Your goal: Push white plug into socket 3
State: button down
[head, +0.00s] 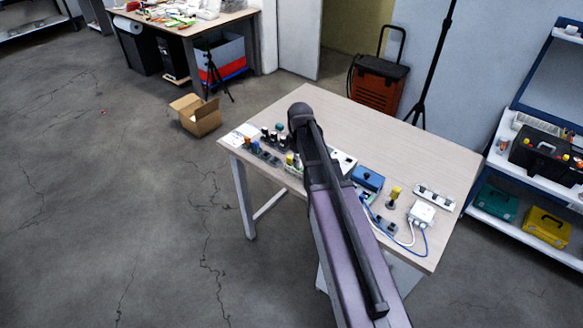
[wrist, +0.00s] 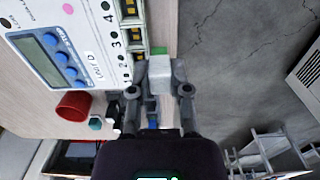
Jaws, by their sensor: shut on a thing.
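The white plug (wrist: 160,66) is between the fingertips of my gripper (wrist: 163,84) in the wrist view; the fingers are shut on it. A white unit (wrist: 75,25) with a grey display and blue buttons fills the upper left. Along its right edge runs a column of dark sockets with yellow inside (wrist: 132,33), beside printed numbers including 3 and 4. The plug is at the lower end of the visible column, close beside it. I cannot tell whether it touches a socket, or which one it faces. In the head view my arm hides the gripper and plug.
The wooden table (head: 440,160) holds many small parts along its front edge. A blue box (head: 367,178), a white adapter with cables (head: 421,214) and a socket strip (head: 434,197) lie right of my arm. A red round part (wrist: 73,105) is near my gripper.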

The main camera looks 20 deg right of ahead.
jog(key=w+d, duration=0.1)
jog(key=d+r, duration=0.1)
jog(key=shift+w+d+r+p, duration=0.15)
jog(key=shift+w+d+p, duration=0.15)
jog(key=shift+w+p, duration=0.1)
jog(key=shift+f+b, duration=1.8)
jog(key=shift+b, duration=0.05)
jog(key=shift+f+b, duration=1.35)
dwell(3.7)
jog(key=c, duration=0.5)
grip_release()
